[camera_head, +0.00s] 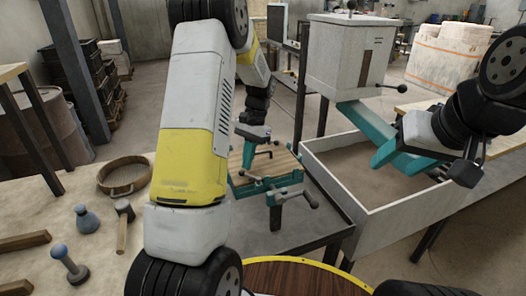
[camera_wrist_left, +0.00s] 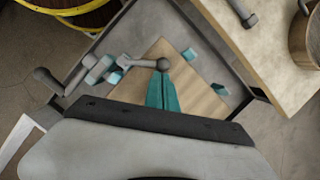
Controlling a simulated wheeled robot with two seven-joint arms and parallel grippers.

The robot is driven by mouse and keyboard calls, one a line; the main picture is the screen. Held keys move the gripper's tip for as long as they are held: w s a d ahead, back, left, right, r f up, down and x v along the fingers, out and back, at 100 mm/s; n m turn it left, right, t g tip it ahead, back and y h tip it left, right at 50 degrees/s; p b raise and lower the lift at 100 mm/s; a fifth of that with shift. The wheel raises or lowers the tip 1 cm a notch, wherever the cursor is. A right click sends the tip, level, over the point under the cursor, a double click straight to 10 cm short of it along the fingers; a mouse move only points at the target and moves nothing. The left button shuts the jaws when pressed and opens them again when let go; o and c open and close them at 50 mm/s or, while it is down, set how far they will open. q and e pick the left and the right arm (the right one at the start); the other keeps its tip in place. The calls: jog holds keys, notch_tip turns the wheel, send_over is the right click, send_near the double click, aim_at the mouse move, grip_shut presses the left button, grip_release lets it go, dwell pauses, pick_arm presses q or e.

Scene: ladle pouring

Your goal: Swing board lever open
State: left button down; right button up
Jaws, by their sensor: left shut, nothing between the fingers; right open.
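The wooden board (camera_head: 284,163) sits in a teal clamp frame on a low grey table; the board (camera_wrist_left: 200,98) fills the middle of the left wrist view. A short grey lever (camera_wrist_left: 139,63) with a round knob lies across the board's edge. A second grey lever (camera_wrist_left: 53,82) with a dark knob juts out beside it, also visible in the head view (camera_head: 303,194). My left gripper (camera_head: 247,157) is over the board, shut and empty. Its teal fingertips (camera_wrist_left: 162,76) overlap the first lever's knob in the wrist view; contact is unclear. My right gripper (camera_head: 362,133) is open over the sand tray.
A grey-walled tray (camera_head: 372,230) of sand lies right of the board. A white box (camera_head: 340,55) with a black-knobbed handle stands behind it. A yellow-rimmed round top (camera_head: 300,278) is in front.

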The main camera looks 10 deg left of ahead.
pick_arm(q)
jog(key=s+n, duration=0.1)
jog(key=n, duration=0.1)
jog(key=s+a+n+h, duration=0.1)
jog(key=n, duration=0.1)
jog(key=shift+s+a+n, duration=0.15)
jog(key=shift+a+n, duration=0.05)
jog(key=shift+n, duration=0.2)
jog(key=s+n, duration=0.1)
jog(key=n, duration=0.1)
jog(key=s+n+h, duration=0.1)
jog(key=shift+a+n, duration=0.15)
jog(key=shift+n, duration=0.25)
jog(key=shift+s+n+h, duration=0.4)
jog(key=shift+n, duration=0.3)
